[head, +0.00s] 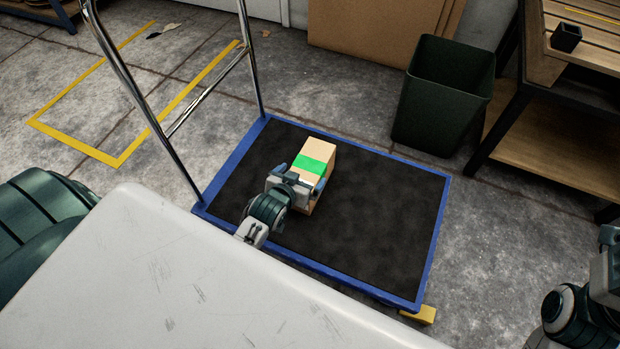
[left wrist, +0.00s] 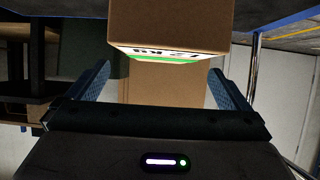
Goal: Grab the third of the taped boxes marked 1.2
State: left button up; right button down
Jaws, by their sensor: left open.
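A cardboard box (head: 316,158) with a green tape band sits on the black deck of a blue-edged platform cart (head: 375,220). It is the only taped box I see on the deck. My left gripper (head: 296,184) is open, with its blue fingers at the near end of the box. In the left wrist view the box (left wrist: 170,25) is close ahead, showing a green stripe and a partly cut-off label that seems to read 1.2 kg. The left gripper's fingers (left wrist: 160,85) stand apart below it; contact cannot be told. My right gripper does not show clearly; only part of the right arm is at the lower right.
The cart's chrome handle (head: 160,120) rises at its left. A dark green bin (head: 440,95) stands behind the cart, near a wooden workbench (head: 575,50). Flat cardboard (head: 380,25) leans at the back. The deck's right half is clear. A pale scratched surface (head: 170,275) fills the foreground.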

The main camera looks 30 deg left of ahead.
aim_at(308, 167)
pick_arm(q)
jog(key=b+x, duration=0.3)
jog(key=x, duration=0.2)
jog(key=shift+a, duration=0.2)
jog(key=shift+w+f, duration=0.15)
jog(key=shift+w, duration=0.3)
jog(key=c, duration=1.7)
jog(key=shift+c, duration=1.1)
jog(key=shift+r, duration=0.25)
